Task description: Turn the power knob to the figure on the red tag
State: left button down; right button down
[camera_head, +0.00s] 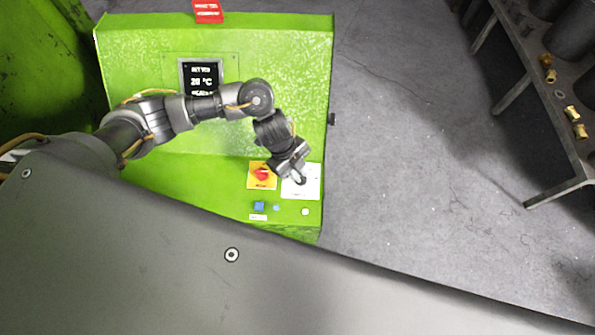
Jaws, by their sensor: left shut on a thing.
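My left gripper (299,177) reaches down to the white dial plate (303,190) on the green control cabinet (205,140). It is shut at the spot of the power knob, which its fingers and wrist mostly hide. The dial's figures and the knob's pointer are too small or covered to read. The red tag (208,11) stands at the cabinet's top edge; its white lettering is too small to read. My right gripper is not in view.
Left of the dial is a red rotary switch (262,174) on a yellow plate. Below are a blue button (259,206) and small lamps. A dark display (202,79) reads about 20 °C. A metal rack (540,90) with brass parts stands right, across clear grey floor.

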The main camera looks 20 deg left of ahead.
pick_arm(q)
jog(key=m, duration=0.1)
jog(key=m+g+y, duration=0.1)
jog(key=m, duration=0.1)
jog(key=m+b, duration=0.1)
jog(key=shift+w+d, duration=0.15)
jog(key=shift+w, duration=0.1)
jog(key=shift+w+d+m+g+y+b, duration=0.15)
jog(key=shift+m+g+y, duration=0.3)
jog(key=shift+m, duration=0.9)
jog(key=shift+s+d+m+g+y+b, duration=0.2)
jog(key=shift+m+y, duration=0.45)
jog(key=shift+m, duration=0.7)
jog(key=shift+a, duration=0.1)
jog(key=c, duration=1.5)
grip_release()
jog(key=b+v, duration=0.1)
jog(key=v, duration=1)
jog(key=shift+f, duration=0.15)
